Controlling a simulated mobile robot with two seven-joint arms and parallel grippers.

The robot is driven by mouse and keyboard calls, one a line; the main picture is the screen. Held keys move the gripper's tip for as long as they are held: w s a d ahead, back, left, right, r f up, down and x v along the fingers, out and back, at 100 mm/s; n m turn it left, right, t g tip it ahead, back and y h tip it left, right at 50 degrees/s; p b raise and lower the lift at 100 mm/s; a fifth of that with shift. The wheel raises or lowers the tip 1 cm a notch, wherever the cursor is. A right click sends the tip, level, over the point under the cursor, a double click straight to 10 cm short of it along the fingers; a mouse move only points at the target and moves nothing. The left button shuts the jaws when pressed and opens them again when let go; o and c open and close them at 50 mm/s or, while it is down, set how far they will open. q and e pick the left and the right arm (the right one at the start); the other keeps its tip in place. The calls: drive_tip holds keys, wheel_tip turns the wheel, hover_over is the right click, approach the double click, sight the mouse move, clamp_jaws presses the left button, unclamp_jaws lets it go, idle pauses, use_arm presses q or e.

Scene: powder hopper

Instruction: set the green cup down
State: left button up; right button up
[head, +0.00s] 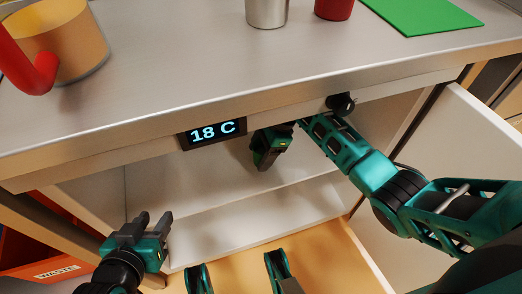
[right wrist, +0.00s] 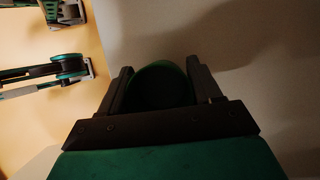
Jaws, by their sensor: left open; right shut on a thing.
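My right gripper (head: 264,160) reaches into the open cabinet under the worktop. In the right wrist view it (right wrist: 160,88) is shut on the dark green cup (right wrist: 160,80), with one finger on each side. In the head view I cannot tell the cup apart from the gripper. Whether the cup touches a surface below is not clear. My left gripper (head: 152,222) is open and empty, low on the left in front of the cabinet.
The steel worktop (head: 200,70) overhangs the cabinet, with an 18 C display (head: 212,131) on its front. White shelf boards (head: 235,205) look empty. The cabinet door (head: 460,140) stands open at right. A green mat (head: 425,14) and a red WASTE bin (head: 45,265) also show.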

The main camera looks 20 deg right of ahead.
drive_tip(key=shift+f, duration=0.25)
drive_tip(key=o, duration=1.1)
drive_tip(key=shift+r, duration=0.1)
